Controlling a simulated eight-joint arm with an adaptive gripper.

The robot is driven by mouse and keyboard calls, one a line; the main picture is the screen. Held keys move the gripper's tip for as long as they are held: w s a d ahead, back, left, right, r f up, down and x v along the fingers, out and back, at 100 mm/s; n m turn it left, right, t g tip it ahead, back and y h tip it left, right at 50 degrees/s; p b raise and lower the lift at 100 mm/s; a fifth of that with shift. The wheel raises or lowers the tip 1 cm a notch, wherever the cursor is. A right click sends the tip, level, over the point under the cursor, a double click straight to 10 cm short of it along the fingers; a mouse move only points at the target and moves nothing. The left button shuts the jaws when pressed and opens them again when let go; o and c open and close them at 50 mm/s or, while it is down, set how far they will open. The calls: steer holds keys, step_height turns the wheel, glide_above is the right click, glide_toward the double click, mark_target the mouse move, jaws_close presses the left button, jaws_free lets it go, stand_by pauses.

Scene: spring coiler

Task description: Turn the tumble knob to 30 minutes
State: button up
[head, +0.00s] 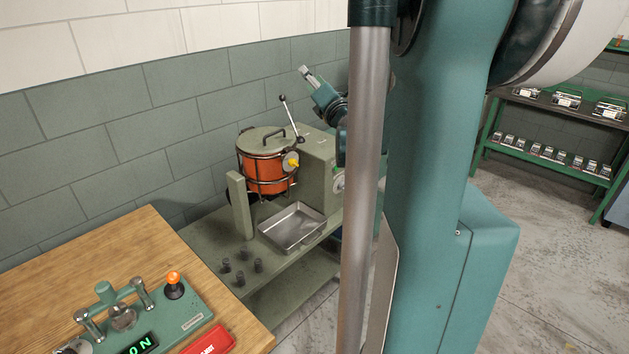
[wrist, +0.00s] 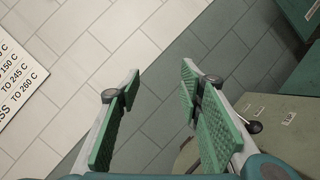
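The tumbling machine stands against the wall in the head view, with an orange drum (head: 265,177) in a wire cage and a grey-green housing (head: 317,165) beside it. A small round dial (head: 338,182) on the housing's front may be the tumble knob; it is partly covered by my own arm or column, and its setting is unreadable. My gripper (head: 308,76) is raised above and behind the housing, apart from the dial. The wrist view shows my gripper (wrist: 160,82) open, with its two green-padded fingers apart and nothing between them. No knob is clear in that view.
A black-tipped lever (head: 290,115) rises near the drum; its ball shows in the wrist view (wrist: 255,127). A metal tray (head: 293,228) and several dark pegs (head: 243,262) occupy the machine's bench. A wooden table (head: 95,258) with a control box is nearer. A temperature sign (wrist: 18,75) hangs on the wall.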

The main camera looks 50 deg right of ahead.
steer(key=s+d+f+n+y, duration=0.2)
steer(key=s+d+f+n, duration=0.3)
steer(key=f, duration=0.3)
steer(key=s+d+f+n+y+p, duration=0.1)
steer(key=s+d+f+n+y, duration=0.2)
steer(key=d+f+n, duration=0.35)
steer(key=s+d+f+n+y, duration=0.2)
steer(key=s+d+f+n, duration=0.3)
steer(key=f, duration=0.4)
glide_toward(345, 187)
steer(key=w, duration=0.2)
steer(key=shift+s+r+m+g, duration=0.2)
steer(key=shift+r+m+g, duration=0.05)
steer(key=shift+m+g, duration=0.15)
steer(key=shift+w, duration=0.15)
steer(key=shift+w+d+b, duration=0.15)
steer(key=shift+w+b, duration=0.15)
steer(key=shift+w, duration=1.55)
steer(key=shift+w+d+b, duration=0.15)
steer(key=shift+w+b, duration=0.15)
steer(key=shift+w, duration=1.6)
steer(key=shift+c, duration=0.5)
steer(key=c, duration=0.8)
